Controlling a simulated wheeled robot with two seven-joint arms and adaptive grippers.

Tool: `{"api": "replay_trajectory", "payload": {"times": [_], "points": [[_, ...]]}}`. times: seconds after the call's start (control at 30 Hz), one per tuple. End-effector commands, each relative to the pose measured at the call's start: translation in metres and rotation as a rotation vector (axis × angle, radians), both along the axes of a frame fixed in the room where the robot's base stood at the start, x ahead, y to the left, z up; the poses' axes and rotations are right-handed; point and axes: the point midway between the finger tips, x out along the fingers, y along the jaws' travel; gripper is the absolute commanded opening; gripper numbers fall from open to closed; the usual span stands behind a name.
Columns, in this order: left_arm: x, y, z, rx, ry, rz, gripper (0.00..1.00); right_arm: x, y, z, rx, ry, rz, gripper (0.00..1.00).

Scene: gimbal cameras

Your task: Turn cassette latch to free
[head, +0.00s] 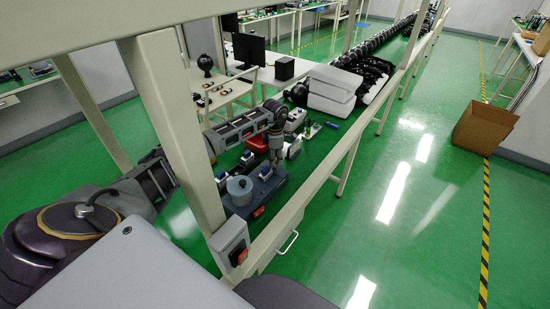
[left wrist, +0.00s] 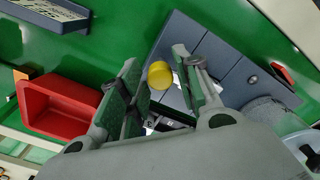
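My left gripper (head: 277,158) reaches down over a blue-grey fixture plate (head: 265,186) on the bench. In the left wrist view its two green-padded fingers (left wrist: 156,58) are open and apart. A round yellow knob (left wrist: 160,76) shows between the fingers, over the blue-grey plate (left wrist: 212,50); it looks nearer the right finger, and contact cannot be told. A black part with white markings (left wrist: 170,124) shows lower between the fingers, partly hidden by the gripper. I cannot tell for sure which part is the cassette latch. My right gripper is not in view.
A grey cylinder (head: 239,188) stands on the plate's near end. A red bin (left wrist: 58,106) lies left of the gripper in the wrist view. A bench post (head: 178,120) stands close to my left arm.

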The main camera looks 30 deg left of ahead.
Motion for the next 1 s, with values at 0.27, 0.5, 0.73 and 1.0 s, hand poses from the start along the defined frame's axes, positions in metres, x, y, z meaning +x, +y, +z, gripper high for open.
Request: {"api": "replay_trajectory", "payload": {"times": [0.27, 0.5, 0.73, 1.0], "points": [[-0.0001, -0.0001, -0.0003, 0.000, 0.000, 0.000, 0.28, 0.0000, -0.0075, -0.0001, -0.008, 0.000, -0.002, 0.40], [-0.0001, 0.0001, -0.0002, 0.000, 0.000, 0.000, 0.00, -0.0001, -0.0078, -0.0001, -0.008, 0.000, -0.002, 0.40], [0.0000, 0.0001, 0.0000, 0.000, 0.000, 0.010, 0.00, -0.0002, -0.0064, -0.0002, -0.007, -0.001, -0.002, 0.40], [0.0000, 0.0004, -0.0003, 0.001, 0.000, 0.080, 0.00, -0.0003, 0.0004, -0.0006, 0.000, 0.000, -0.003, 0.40]]}}
